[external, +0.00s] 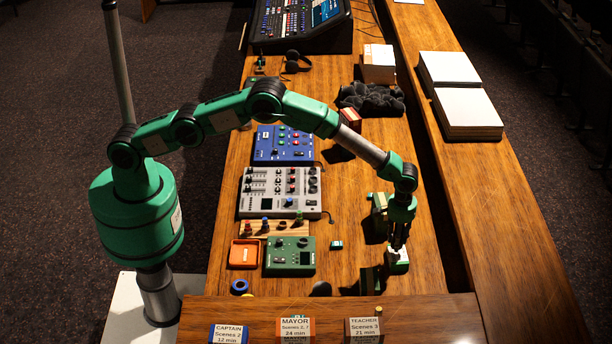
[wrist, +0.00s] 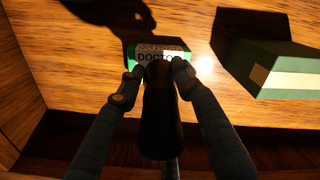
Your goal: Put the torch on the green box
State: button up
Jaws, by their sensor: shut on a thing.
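My gripper (external: 398,246) points down over the right side of the desk. In the wrist view my gripper (wrist: 158,72) is closed around a dark, near-black cylinder, which looks like the torch (wrist: 163,125). The torch cannot be made out clearly in the external view. Just beyond the fingertips is a green block with a white DOCTOR label (wrist: 146,54); it also shows under the gripper in the external view (external: 399,264). Whether the torch touches it is unclear. A larger green box with a cream band (wrist: 290,68) lies to the right in the wrist view; in the external view this box (external: 379,222) is just beyond the gripper.
A green pedal (external: 290,256), an orange tray (external: 243,254) and a grey mixer (external: 280,192) lie further left. A gap (external: 445,245) runs along the desk's right edge. Labelled blocks line the near ledge.

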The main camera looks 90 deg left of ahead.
jog(key=shift+w+d, duration=0.1)
jog(key=shift+w, duration=0.45)
jog(key=shift+f, duration=1.7)
jog(key=shift+f, duration=0.15)
jog(key=o, duration=1.3)
jog(key=shift+s, duration=0.1)
notch_tip(320, 180, up, 11)
jog(key=shift+r, duration=0.6)
